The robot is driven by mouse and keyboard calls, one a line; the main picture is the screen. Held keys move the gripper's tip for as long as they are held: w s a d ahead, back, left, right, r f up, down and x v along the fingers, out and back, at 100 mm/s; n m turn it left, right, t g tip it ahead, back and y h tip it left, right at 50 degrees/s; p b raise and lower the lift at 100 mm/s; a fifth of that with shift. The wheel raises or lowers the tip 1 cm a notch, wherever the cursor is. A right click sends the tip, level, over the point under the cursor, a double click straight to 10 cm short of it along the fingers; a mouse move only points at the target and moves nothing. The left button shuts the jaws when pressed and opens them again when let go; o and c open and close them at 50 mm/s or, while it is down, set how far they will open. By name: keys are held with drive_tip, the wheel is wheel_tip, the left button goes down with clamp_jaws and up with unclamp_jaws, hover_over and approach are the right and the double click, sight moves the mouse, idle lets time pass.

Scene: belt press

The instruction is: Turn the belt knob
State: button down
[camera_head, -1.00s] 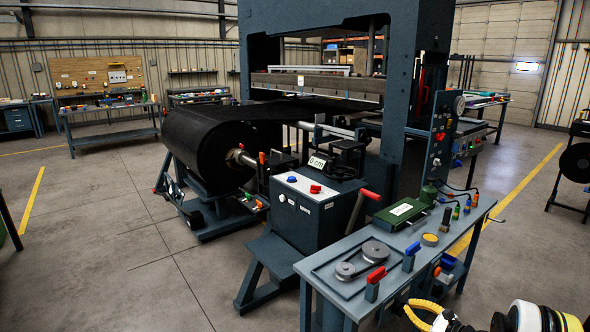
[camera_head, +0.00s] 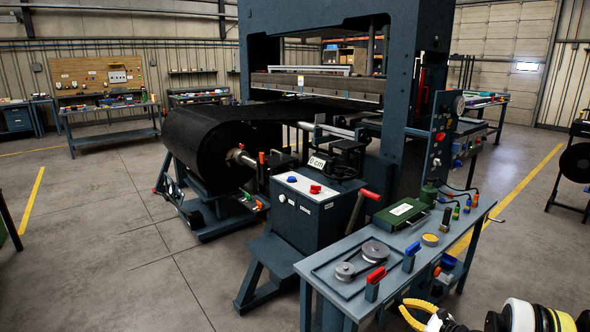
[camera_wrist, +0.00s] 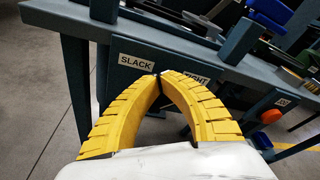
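My gripper (camera_wrist: 157,76) shows in the wrist view as two curved yellow fingers with their tips together in front of the bench's front edge. Labels reading SLACK (camera_wrist: 136,63) and TIGHT (camera_wrist: 196,79) are on that edge, just beyond the fingertips; TIGHT is partly covered by a finger. No knob is clearly visible between the labels, and the fingers hide part of the edge. An orange knob (camera_wrist: 270,116) is further right. In the head view, my gripper (camera_head: 414,305) is at the lower right, beside the bench (camera_head: 345,306).
The bench top holds a belt on two pulleys (camera_head: 363,262), a red handle (camera_head: 376,275), a blue handle (camera_head: 412,249) and a green box (camera_head: 401,211). The press (camera_head: 405,110) stands behind. Open floor (camera_head: 160,285) lies to the left.

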drive_tip(key=shift+s+a+f, duration=0.4)
drive_tip(key=shift+s+a, duration=0.05)
drive_tip(key=shift+a, duration=0.2)
drive_tip(key=shift+s+a+f, duration=0.2)
drive_tip(key=shift+a+f, duration=0.1)
drive_tip(key=shift+f, duration=0.05)
drive_tip(key=shift+s+a+f, duration=0.1)
drive_tip(key=shift+s+f, duration=0.05)
drive_tip(key=shift+f, duration=0.05)
drive_tip(key=shift+a+r, duration=0.1)
idle(0.4)
drive_tip(key=shift+s+a+r, duration=0.15)
drive_tip(key=shift+s, duration=0.05)
drive_tip(key=v, duration=0.4)
drive_tip(key=f+v, duration=0.1)
drive_tip(key=shift+s+d, duration=0.25)
drive_tip(key=shift+d, duration=0.35)
